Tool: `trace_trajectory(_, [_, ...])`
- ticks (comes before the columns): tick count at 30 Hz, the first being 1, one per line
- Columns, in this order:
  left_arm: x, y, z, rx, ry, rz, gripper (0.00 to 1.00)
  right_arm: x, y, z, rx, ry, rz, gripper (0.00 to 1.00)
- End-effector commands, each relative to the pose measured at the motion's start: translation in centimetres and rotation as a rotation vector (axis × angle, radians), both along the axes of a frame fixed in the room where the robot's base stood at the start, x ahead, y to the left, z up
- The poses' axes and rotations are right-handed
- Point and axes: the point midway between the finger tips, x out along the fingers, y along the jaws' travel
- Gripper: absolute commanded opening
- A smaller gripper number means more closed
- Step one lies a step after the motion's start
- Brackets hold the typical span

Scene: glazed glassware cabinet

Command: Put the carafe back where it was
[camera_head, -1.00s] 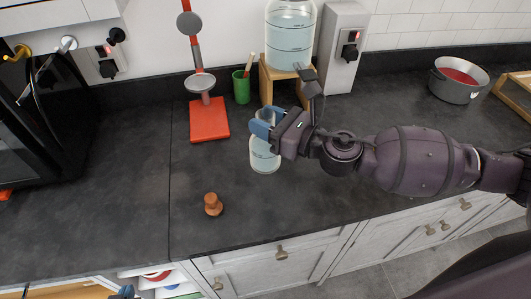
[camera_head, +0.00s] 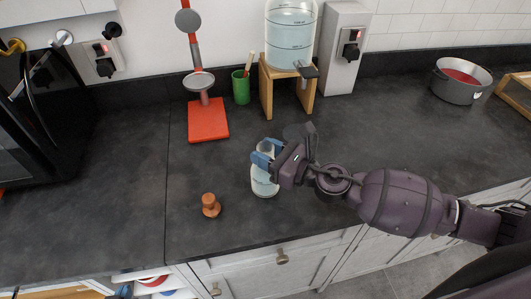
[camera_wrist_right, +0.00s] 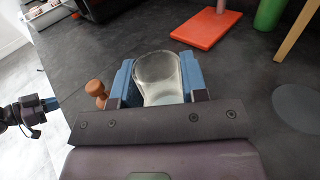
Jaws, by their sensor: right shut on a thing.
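The clear glass carafe (camera_head: 264,184) is upright over the front middle of the dark counter, with a pale lower part. My right gripper (camera_head: 262,154) is shut on its upper part, one blue finger on each side. I cannot tell whether its base touches the counter. In the right wrist view the carafe's round mouth (camera_wrist_right: 158,68) shows between the fingers. A round dark patch (camera_head: 294,131) lies on the counter in front of the dispenser. A brown stopper-like knob (camera_head: 210,206) stands left of the carafe. My left gripper (camera_wrist_right: 48,104) is empty at the left edge of the wrist view; its opening is unclear.
A water dispenser (camera_head: 290,38) stands on a wooden stand (camera_head: 266,92) at the back. A red-based stand (camera_head: 208,121) and a green cup (camera_head: 241,88) are left of it. A pot (camera_head: 460,82) is far right. The counter's left front is clear.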

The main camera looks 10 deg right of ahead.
Motion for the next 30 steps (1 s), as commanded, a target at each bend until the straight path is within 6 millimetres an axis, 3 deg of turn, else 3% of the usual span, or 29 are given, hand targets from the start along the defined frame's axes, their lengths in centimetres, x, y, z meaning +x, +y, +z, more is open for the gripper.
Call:
trace_trajectory(10, [0.1, 0.0, -0.2, 0.002, -0.002, -0.001, 0.00, 0.0, 0.0, -0.3, 0.001, -0.001, 0.000, 0.00])
trace_trajectory(11, [0.1, 0.0, -0.1, 0.002, -0.002, -0.001, 0.00, 0.0, 0.0, -0.3, 0.000, 0.000, 0.000, 0.45])
trace_trajectory(15, [0.1, 0.0, -0.1, 0.002, -0.002, -0.001, 0.00, 0.0, 0.0, -0.2, 0.000, 0.000, 0.000, 0.66])
trace_trajectory(26, [0.1, 0.0, 0.3, 0.002, -0.003, -0.001, 0.00, 0.0, 0.0, 0.2, 0.001, -0.001, 0.000, 0.66])
trace_trajectory(30, [0.1, 0.0, -0.2, 0.002, -0.004, -0.001, 0.00, -1.0, -1.1, -0.1, 0.000, 0.001, -0.001, 0.66])
